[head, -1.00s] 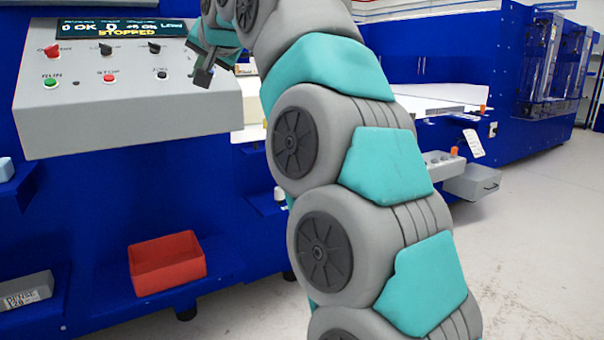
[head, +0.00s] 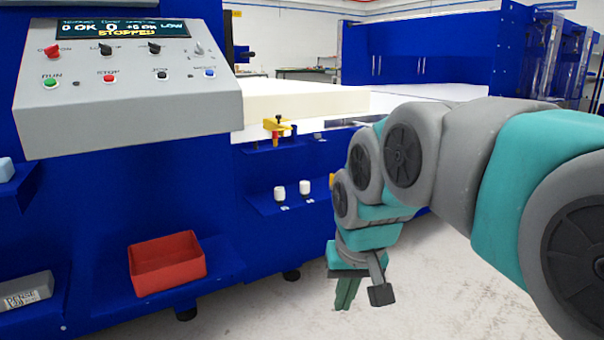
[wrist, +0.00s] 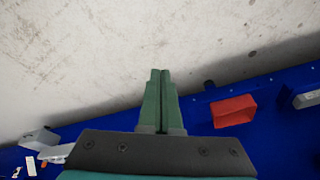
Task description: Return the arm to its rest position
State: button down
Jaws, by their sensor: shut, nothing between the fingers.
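My gripper (head: 345,303) hangs low in front of the blue machine in the head view, right of the red bin, with its fingers pointing down toward the floor. In the wrist view my gripper (wrist: 161,75) shows its two green fingers side by side and touching, with nothing between them. My arm reaches in from the right edge of the head view and bends down at the wrist. The gripper is apart from the machine and from every object.
The blue machine (head: 110,235) carries a grey control panel (head: 130,115) reading STOPPED. A red bin (head: 168,272) sits on its low ledge, and a grey block (head: 25,291) lies at left. White foam (head: 305,101) lies on the machine's bed. The floor (head: 450,290) below the gripper is clear.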

jog(key=s+d+f+g, duration=0.2)
jog(key=s+d+f, duration=0.2)
jog(key=s+f, duration=0.3)
jog(key=s+d+f+g, duration=0.2)
jog(key=s+d+f, duration=0.2)
jog(key=s, duration=1.1)
notch_tip(320, 180, down, 3)
jog(key=shift+f+m+g+h, duration=0.1)
jog(key=shift+m+g+h, duration=0.2)
jog(key=shift+m+h, duration=0.1)
jog(key=shift+d, duration=0.1)
